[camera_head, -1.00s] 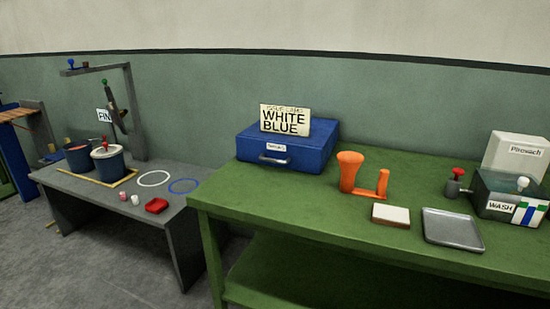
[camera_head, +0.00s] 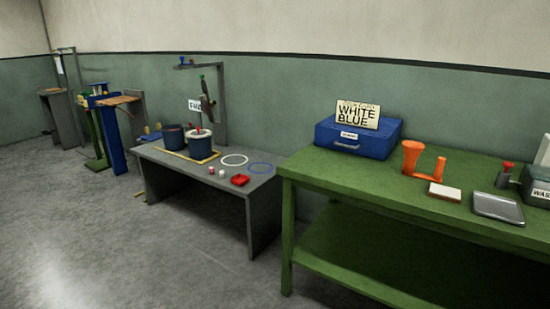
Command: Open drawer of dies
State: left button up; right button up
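A blue drawer box (camera_head: 381,146) sits on the left part of the green table. Its front carries a small white label (camera_head: 349,135) and a pale handle (camera_head: 346,145). The drawer front looks flush with the box, so it appears shut. The label is too small to read. A sign reading "WHITE BLUE" (camera_head: 358,115) stands on top of the box. Neither of my grippers is in view.
The green table (camera_head: 330,170) also holds an orange holder (camera_head: 411,157), a white block (camera_head: 444,192) and a grey tray (camera_head: 498,208). A lower grey table (camera_head: 185,175) with buckets, rings and a red dish stands to its left. Open floor (camera_head: 90,240) lies at front left.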

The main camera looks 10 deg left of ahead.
aim_at(374, 147)
jog(key=u, duration=1.45)
jog(key=i, duration=1.9)
jog(key=z, duration=0.4)
